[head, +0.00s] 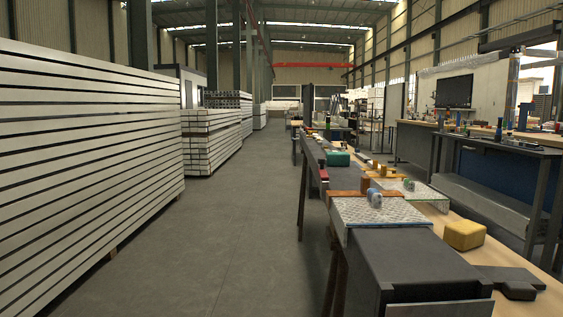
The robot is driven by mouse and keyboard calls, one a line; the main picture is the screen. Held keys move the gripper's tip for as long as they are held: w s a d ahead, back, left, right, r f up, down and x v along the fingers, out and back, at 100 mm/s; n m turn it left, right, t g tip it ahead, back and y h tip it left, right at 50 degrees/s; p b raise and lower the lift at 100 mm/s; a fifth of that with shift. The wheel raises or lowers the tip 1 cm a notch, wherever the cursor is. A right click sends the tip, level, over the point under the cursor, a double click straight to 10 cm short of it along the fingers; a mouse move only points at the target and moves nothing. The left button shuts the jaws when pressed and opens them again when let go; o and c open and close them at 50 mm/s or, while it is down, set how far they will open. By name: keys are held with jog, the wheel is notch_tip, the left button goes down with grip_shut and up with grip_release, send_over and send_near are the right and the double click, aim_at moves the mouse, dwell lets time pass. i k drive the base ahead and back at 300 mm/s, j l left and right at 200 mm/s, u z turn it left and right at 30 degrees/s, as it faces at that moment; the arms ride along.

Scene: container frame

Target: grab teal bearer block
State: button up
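A teal-green block (338,158) sits on the dark bench top at the right of the aisle, some way ahead in the head view. It looks like a low block with rounded edges, and small items lie close around it. I cannot make out my gripper in this view, so its place relative to the block does not show.
A yellow block (464,235) lies on the wooden top at the near right. A patterned metal plate (378,211) and a dark grey box shape (410,258) stand nearer than the teal block. Stacked pale beams (80,140) line the left; the aisle floor (220,235) is clear.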

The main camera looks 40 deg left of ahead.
aim_at(333, 158)
jog(key=u, duration=1.05)
jog(key=i+j+z, duration=0.1)
jog(key=i+j, duration=2.1)
jog(key=i+j+z, duration=0.15)
jog(key=i+j, duration=0.95)
